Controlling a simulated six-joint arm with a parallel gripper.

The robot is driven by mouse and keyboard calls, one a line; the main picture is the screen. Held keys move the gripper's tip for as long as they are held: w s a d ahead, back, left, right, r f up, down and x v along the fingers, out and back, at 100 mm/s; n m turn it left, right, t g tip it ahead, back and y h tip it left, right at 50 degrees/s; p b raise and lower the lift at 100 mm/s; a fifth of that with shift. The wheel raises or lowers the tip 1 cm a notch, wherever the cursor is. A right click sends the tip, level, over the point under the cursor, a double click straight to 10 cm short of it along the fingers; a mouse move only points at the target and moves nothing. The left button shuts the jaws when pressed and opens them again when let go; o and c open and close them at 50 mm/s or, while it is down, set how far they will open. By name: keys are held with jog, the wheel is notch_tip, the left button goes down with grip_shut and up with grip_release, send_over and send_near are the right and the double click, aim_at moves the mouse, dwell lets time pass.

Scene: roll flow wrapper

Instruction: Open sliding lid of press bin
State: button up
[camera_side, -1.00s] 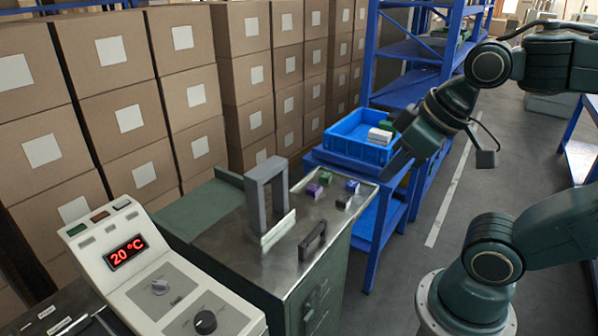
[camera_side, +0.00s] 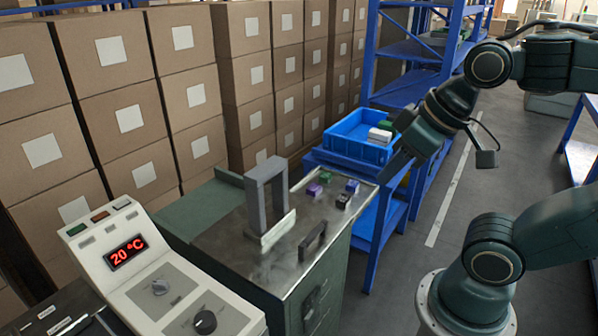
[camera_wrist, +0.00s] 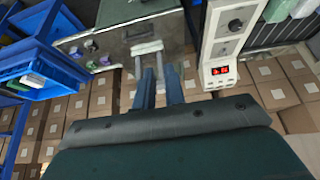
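The machine has a shiny metal top (camera_side: 262,272) over a green cabinet, with a dark bar handle (camera_side: 312,241) near its front edge. This may be the bin lid; I cannot tell its edges or whether it is open. The metal top also shows in the wrist view (camera_wrist: 118,42).
Several small coloured blocks (camera_side: 352,186) lie at the top's far end. A blue tray (camera_side: 352,138) stands on a blue table behind. A control panel (camera_side: 126,252) reading 20 °C stands at left. Stacked cartons (camera_side: 190,100) line the back.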

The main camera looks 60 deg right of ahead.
jog(key=o, duration=0.5)
jog(key=shift+w, duration=0.2)
jog(key=m+g, duration=0.6)
jog(key=m, duration=1.2)
send_over(314, 232)
notch_tip(314, 232, down, 16)
jog(key=r, duration=0.1)
jog(key=shift+f, duration=0.25)
jog(key=shift+f, duration=0.15)
jog(key=shift+f, duration=6.75)
grip_shut()
